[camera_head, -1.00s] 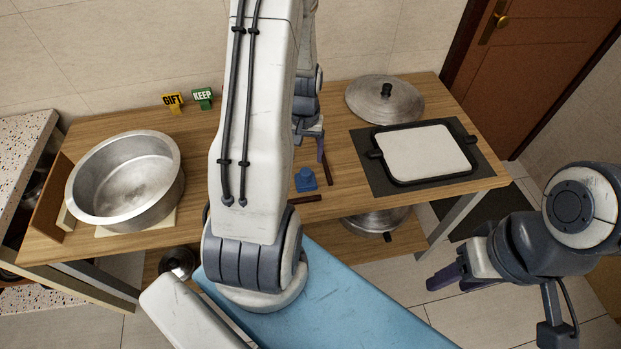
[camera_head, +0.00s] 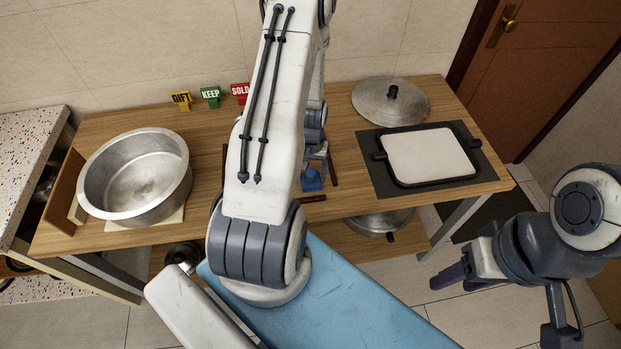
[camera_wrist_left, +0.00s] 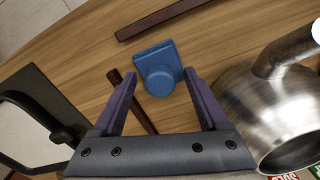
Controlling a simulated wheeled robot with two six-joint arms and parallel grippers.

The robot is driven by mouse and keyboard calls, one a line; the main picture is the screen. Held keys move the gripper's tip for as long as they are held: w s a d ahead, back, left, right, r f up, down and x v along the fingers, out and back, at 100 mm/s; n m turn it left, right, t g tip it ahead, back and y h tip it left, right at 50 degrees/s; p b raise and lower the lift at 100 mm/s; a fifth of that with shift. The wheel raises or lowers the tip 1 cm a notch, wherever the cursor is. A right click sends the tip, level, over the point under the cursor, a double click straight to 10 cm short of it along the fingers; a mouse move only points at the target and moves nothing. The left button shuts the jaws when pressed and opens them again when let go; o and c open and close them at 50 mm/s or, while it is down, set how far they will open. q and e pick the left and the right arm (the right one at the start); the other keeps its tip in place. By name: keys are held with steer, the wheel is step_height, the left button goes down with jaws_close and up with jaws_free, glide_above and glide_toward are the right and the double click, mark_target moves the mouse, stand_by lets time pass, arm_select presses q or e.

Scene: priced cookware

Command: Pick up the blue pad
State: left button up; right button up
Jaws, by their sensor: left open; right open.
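The blue pad (camera_wrist_left: 158,68) is a square block with a round knob on top, lying on the wooden table in the left wrist view. In the head view the blue pad (camera_head: 312,184) is partly covered by my left gripper (camera_head: 316,160), which is over it. In the left wrist view my left gripper (camera_wrist_left: 160,95) is open, its two purple fingers apart with the pad's knob at the gap between their tips. Whether they touch it I cannot tell. My right gripper (camera_head: 455,277) is open and empty, away to the right of the table.
Dark wooden strips (camera_wrist_left: 175,16) lie around the pad. A metal pot (camera_wrist_left: 270,100) stands close to the right finger. The head view shows a large pan (camera_head: 135,178) at left, a tray (camera_head: 430,155) and lid (camera_head: 390,101) at right, and small signs (camera_head: 210,96) behind.

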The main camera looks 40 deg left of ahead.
mark_target(311, 171)
arm_select(q)
jaws_close()
steer(key=shift+r, duration=0.15)
steer(key=shift+w+r, duration=0.1)
steer(key=shift+r, duration=0.5)
step_height(311, 171, up, 3)
steer(key=shift+f+b, duration=0.2)
steer(key=shift+b, duration=0.45)
steer(key=d+r+b, duration=0.2)
steer(key=d+r, duration=0.5)
steer(key=d, duration=0.4)
steer(key=shift+d, duration=0.35)
